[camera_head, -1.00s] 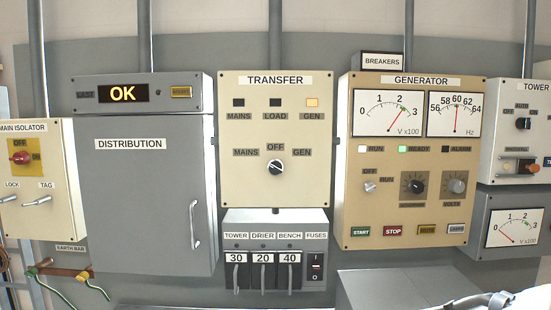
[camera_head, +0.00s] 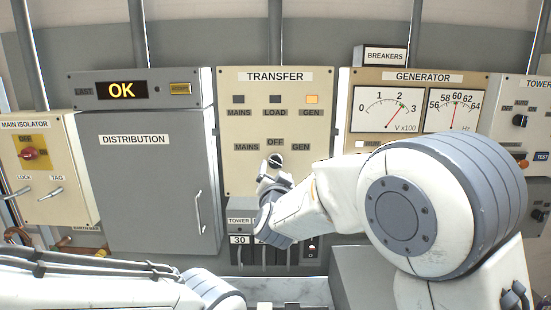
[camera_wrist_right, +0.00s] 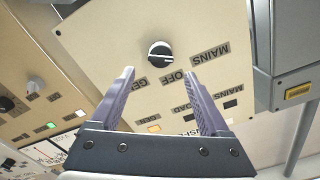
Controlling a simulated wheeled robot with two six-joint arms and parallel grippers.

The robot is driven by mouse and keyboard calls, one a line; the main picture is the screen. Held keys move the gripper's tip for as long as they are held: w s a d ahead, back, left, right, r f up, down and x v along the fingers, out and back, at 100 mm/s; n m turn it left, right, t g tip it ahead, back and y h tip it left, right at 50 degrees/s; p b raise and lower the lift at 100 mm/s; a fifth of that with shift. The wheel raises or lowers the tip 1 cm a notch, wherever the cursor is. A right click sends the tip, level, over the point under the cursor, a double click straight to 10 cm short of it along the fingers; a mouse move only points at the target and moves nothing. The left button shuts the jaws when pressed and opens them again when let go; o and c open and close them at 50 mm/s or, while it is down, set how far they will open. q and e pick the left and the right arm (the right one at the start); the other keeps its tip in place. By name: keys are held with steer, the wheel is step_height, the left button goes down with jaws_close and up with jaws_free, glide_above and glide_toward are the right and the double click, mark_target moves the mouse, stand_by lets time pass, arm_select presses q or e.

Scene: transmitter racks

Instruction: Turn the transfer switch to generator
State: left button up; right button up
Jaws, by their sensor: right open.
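The transfer switch is a round black knob with a white mark on the cream TRANSFER panel (camera_head: 240,180), below the OFF label and between MAINS and GEN. Its top shows in the head view (camera_head: 275,159), and the whole knob shows in the right wrist view (camera_wrist_right: 159,53). I cannot tell for sure which label its mark points to. My right gripper (camera_head: 272,178) is just below and in front of the knob. In the wrist view its two fingers (camera_wrist_right: 160,77) are spread, empty and apart from the knob. My left arm enters at bottom left; its gripper is not visible.
The amber GEN lamp (camera_head: 312,99) is lit on the panel. A grey DISTRIBUTION cabinet (camera_head: 150,185) with a protruding handle stands left. Air in front of the knob looks free.

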mark_target(276, 163)
steer(key=w+p, duration=0.2)
steer(key=w, duration=0.3)
steer(key=shift+w+r, duration=0.15)
steer(key=shift+w, duration=0.25)
steer(key=shift+w+p, duration=0.4)
steer(key=shift+w, duration=0.1)
